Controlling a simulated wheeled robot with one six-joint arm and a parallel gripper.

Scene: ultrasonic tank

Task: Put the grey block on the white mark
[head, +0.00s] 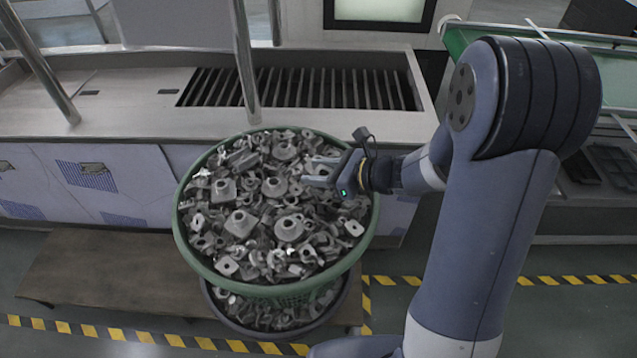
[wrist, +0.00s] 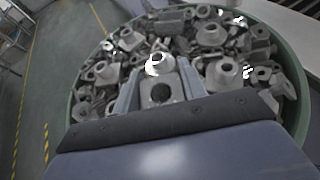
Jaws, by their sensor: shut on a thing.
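My gripper (head: 318,170) reaches in from the right over the upper right of a green basket (head: 178,232) heaped with grey metal parts. In the wrist view, the gripper's fingers (wrist: 158,78) are closed on a grey block (wrist: 160,101) with a dark round hole. The block is at the level of the heap; I cannot tell whether it touches other parts. In the head view I cannot pick the held block out from the parts around it. I see no clear white mark in either view.
A second, dark-rimmed basket (head: 262,334) of parts stands beneath the green one, by a low brown platform (head: 95,275). Behind is a steel counter (head: 120,118) with a slatted opening (head: 300,88) and upright metal posts (head: 244,62). Yellow-black tape (head: 130,334) marks the floor.

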